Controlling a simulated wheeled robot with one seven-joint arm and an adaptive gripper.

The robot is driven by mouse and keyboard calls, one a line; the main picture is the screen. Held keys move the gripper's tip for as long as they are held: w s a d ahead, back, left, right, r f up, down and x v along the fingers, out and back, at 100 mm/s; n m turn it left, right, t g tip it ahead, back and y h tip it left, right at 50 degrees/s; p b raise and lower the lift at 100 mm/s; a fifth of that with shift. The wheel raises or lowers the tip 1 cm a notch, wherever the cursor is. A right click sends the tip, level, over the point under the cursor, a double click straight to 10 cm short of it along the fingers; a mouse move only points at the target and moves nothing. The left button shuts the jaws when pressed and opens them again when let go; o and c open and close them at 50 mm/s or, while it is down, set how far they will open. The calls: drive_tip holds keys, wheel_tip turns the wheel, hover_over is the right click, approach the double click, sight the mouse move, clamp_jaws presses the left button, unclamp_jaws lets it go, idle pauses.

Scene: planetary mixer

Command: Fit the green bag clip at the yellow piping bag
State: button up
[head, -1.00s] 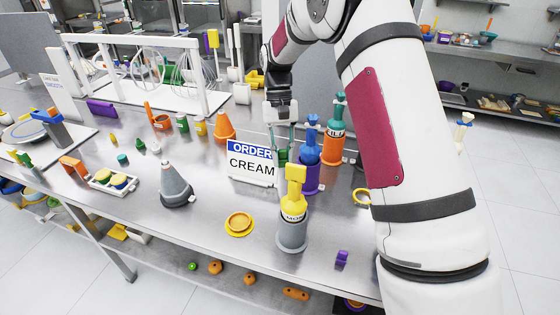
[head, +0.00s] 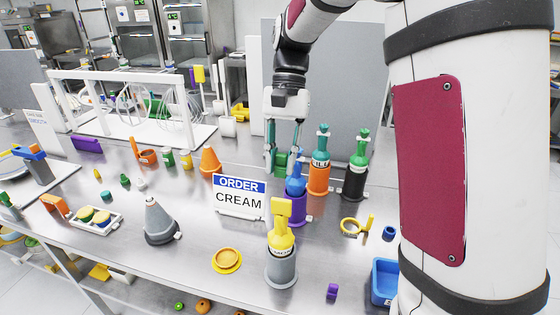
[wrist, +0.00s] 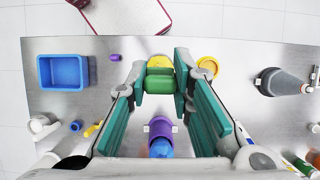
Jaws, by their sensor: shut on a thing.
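The yellow piping bag (head: 281,238) stands upright in a grey holder (head: 281,268) near the table's front edge, with a broad yellow top. My gripper (head: 283,160) is behind it in the head view, above the table and close to the blue bag. Its fingers are shut on the green bag clip (wrist: 160,82), which also shows between them in the head view (head: 281,161). In the wrist view the clip sits across the two teal finger pads and partly hides the yellow bag (wrist: 158,62). The clip is apart from the yellow bag in the head view.
A blue bag in a purple holder (head: 296,205) stands just behind the yellow one. Orange (head: 319,175) and black (head: 355,180) holders with bags stand to its right. The order sign (head: 240,197) is to its left. A blue bin (head: 384,283) sits at right.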

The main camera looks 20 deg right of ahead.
sight(281, 199)
drive_tip(key=shift+f, duration=2.9)
drive_tip(key=shift+f, duration=0.8)
idle(0.6)
drive_tip(key=o, duration=0.8)
drive_tip(key=v, duration=1.2)
